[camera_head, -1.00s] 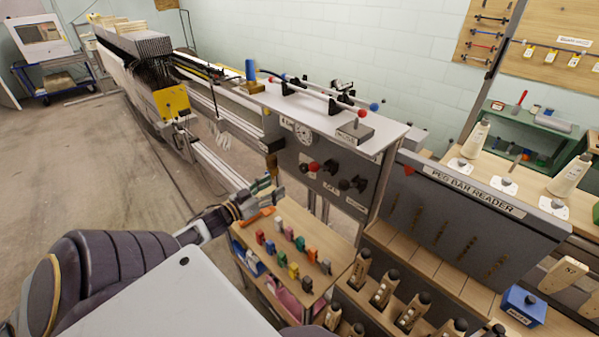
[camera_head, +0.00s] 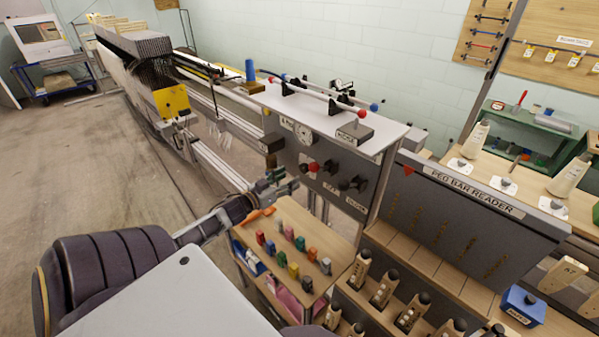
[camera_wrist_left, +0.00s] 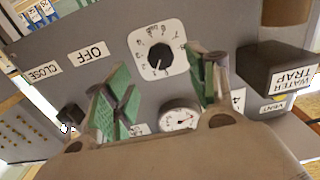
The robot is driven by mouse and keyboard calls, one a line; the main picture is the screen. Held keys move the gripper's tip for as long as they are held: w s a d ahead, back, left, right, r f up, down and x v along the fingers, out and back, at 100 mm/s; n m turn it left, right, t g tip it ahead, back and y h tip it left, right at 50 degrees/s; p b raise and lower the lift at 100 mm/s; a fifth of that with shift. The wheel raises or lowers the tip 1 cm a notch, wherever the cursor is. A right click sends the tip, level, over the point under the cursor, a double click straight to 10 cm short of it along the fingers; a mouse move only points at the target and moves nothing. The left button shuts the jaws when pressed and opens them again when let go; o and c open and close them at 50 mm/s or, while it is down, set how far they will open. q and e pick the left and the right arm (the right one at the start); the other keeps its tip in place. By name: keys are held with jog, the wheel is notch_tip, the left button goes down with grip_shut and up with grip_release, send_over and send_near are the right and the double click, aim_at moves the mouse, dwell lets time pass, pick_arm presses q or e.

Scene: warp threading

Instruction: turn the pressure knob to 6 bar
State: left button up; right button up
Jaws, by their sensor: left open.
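The pressure knob is a black dial on a white numbered plate (camera_wrist_left: 158,60) in the left wrist view, where the panel appears upside down. Its pointer reading is too small to tell. A round pressure gauge (camera_wrist_left: 180,117) sits beside it, and also shows on the grey panel in the head view (camera_head: 303,131). My left gripper (camera_head: 287,180) is in front of the panel, low and left of the red and black knobs. Its green-padded fingers (camera_wrist_left: 163,90) are open and empty, spread on either side of the dial in the picture, apart from it. My right gripper is not in view.
A red knob (camera_head: 313,167) and black knobs (camera_head: 344,185) stick out of the panel. A water trap box (camera_wrist_left: 280,70) is at the right in the wrist view.

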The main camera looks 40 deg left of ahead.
aim_at(302, 170)
pick_arm(q)
jog(key=shift+w+d, duration=0.15)
jog(key=shift+w, duration=1.4)
jog(key=shift+w+d, duration=0.15)
jog(key=shift+w, duration=1.4)
jog(key=c, duration=1)
